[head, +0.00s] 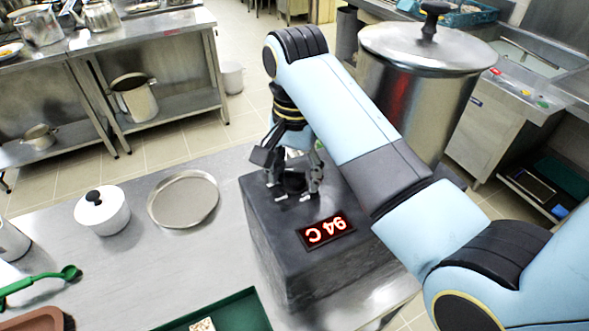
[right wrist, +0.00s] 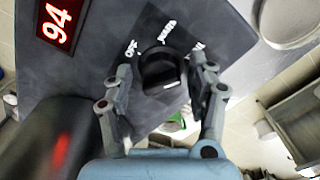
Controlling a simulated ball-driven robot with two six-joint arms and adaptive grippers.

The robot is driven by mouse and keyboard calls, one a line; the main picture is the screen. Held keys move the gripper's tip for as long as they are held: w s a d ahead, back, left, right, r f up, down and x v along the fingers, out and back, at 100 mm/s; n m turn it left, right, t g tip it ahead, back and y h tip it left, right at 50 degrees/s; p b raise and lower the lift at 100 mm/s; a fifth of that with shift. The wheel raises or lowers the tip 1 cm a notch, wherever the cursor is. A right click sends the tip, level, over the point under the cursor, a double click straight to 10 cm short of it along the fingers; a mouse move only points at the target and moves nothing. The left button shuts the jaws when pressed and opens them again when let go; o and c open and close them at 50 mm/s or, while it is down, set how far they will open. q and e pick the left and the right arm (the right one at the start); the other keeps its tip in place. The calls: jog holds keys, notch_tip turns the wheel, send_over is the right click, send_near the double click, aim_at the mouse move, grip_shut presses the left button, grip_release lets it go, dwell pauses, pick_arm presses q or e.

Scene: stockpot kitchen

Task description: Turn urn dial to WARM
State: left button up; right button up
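The urn has a tall steel body (head: 425,80) with a lid and black knob, and a dark grey base box (head: 270,245). A lit red display (head: 325,230) on the box reads 94 C. The black dial (right wrist: 160,68) sits on the box's top between the labels OFF (right wrist: 131,48), WARM (right wrist: 167,29) and a partly hidden third label. A white mark shows on the dial's lower side; I cannot tell which setting it selects. My right gripper (head: 292,190), also in the right wrist view (right wrist: 165,82), is open with one finger on each side of the dial. My left gripper is out of view.
On the steel counter left of the box are a round metal tray (head: 183,200), a white lidded pot (head: 102,210), a green ladle (head: 45,280) and a green tray (head: 235,315). My right arm crosses in front of the urn body.

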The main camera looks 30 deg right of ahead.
jog(key=c, duration=0.9)
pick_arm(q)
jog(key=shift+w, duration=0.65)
pick_arm(e)
jog(key=shift+c, duration=0.2)
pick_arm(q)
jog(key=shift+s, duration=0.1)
pick_arm(e)
jog(key=shift+n, duration=0.7)
jog(key=n, duration=0.7)
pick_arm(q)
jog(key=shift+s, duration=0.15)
pick_arm(e)
jog(key=shift+w+n, duration=0.1)
jog(key=shift+n, duration=1.5)
